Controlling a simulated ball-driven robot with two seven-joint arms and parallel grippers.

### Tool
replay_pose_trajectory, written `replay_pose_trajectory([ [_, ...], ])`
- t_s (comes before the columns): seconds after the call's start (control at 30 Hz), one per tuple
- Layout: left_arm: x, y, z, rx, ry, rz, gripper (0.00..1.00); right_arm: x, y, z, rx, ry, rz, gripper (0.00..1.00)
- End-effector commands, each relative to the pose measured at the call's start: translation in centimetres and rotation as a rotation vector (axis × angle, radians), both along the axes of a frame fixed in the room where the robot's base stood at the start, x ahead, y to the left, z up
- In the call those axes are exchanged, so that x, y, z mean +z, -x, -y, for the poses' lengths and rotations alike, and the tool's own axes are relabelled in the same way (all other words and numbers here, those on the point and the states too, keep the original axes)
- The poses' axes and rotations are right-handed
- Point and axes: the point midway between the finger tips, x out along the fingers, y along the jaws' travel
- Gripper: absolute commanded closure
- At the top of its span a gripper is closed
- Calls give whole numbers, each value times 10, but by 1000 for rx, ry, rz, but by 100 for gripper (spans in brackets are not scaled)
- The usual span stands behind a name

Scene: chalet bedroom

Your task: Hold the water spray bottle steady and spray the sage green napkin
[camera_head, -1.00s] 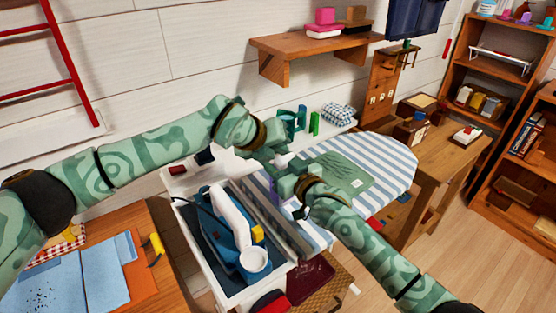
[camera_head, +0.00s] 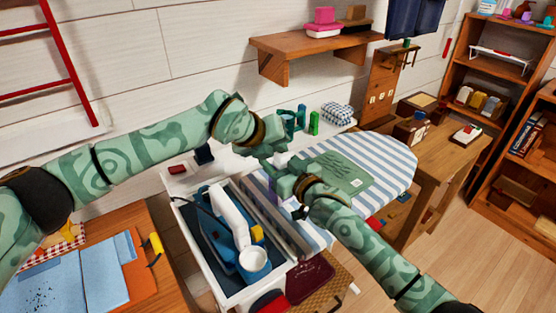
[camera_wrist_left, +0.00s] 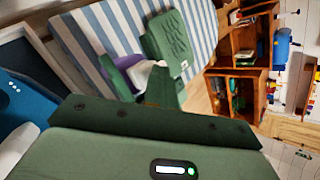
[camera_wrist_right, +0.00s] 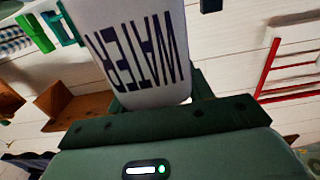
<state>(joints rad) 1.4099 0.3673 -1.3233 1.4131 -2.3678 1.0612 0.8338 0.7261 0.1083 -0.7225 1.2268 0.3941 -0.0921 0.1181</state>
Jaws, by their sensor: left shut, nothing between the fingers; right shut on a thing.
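The sage green napkin (camera_head: 345,172) lies flat on the striped ironing board (camera_head: 398,168), with a small pale tag; it also shows in the left wrist view (camera_wrist_left: 167,35). My right gripper (camera_head: 285,183) is shut on the water spray bottle, white with dark "WATER" lettering in the right wrist view (camera_wrist_right: 140,48). In the head view the bottle is mostly hidden by the grippers; a purple part (camera_wrist_left: 124,72) and white part show in the left wrist view. My left gripper (camera_head: 277,148) is shut and empty, close above the bottle; whether it touches it is unclear.
An iron (camera_head: 228,225) stands in a white-edged tray (camera_head: 200,262) left of the board. A wooden shelf (camera_head: 300,45) hangs on the wall behind. A folded checked cloth (camera_head: 337,113) and green clips (camera_head: 314,122) are beyond the board. The board's right end is clear.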

Motion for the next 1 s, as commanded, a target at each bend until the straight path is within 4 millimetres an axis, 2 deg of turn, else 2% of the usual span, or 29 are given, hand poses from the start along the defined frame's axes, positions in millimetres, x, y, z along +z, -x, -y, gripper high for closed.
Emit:
replay_pose_trajectory([
  [0.07, -3, 2, -1, 1, -5, -12, 100, 2, -1, 1, -1, -7, 1, 83],
  [0.43, 45, 1, 1, -2, 0, -3, 100, 2, -1, 1, -3, -3, 1, 83],
  [0.6, 58, 1, 1, -2, 0, -1, 100, 1, -1, 1, -3, -2, 1, 83],
  [0.93, 59, 1, 1, -2, 1, -2, 100, 1, -1, 2, -3, -1, 1, 83],
  [1.0, 57, -1, -7, 14, 12, -11, 100, 1, -1, 2, -3, 0, 0, 83],
])
